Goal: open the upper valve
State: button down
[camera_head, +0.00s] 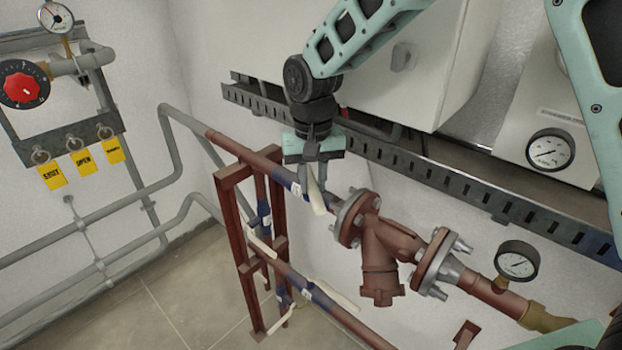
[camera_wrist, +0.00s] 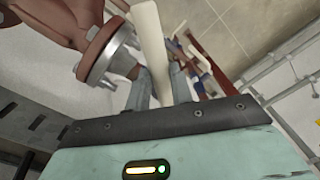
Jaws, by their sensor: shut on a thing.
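The upper valve sits on the upper red-brown pipe, beside a blue-wrapped section (camera_head: 289,180). Its cream lever (camera_head: 316,198) slants down and to the right below my gripper. My gripper (camera_head: 313,183) is shut on this lever, with the fingers pointing down at the pipe. In the wrist view the lever (camera_wrist: 153,45) runs up between the two fingers of my gripper (camera_wrist: 159,85). The valve body is mostly hidden behind the fingers.
A flanged red-brown fitting (camera_head: 385,240) lies right of the lever, close to my gripper. A lower pipe (camera_head: 345,318) carries another cream lever (camera_head: 337,296). A perforated metal tray (camera_head: 430,178) runs behind. A gauge (camera_head: 517,261) stands at right. Yellow tags (camera_head: 82,161) hang at left.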

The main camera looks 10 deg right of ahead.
aim_at(313, 185)
jog(key=shift+d, duration=0.1)
jog(key=c, duration=1.2)
grip_release()
notch_tip(313, 185, up, 18)
jog(key=p, duration=1.3)
jog(key=shift+f, duration=0.25)
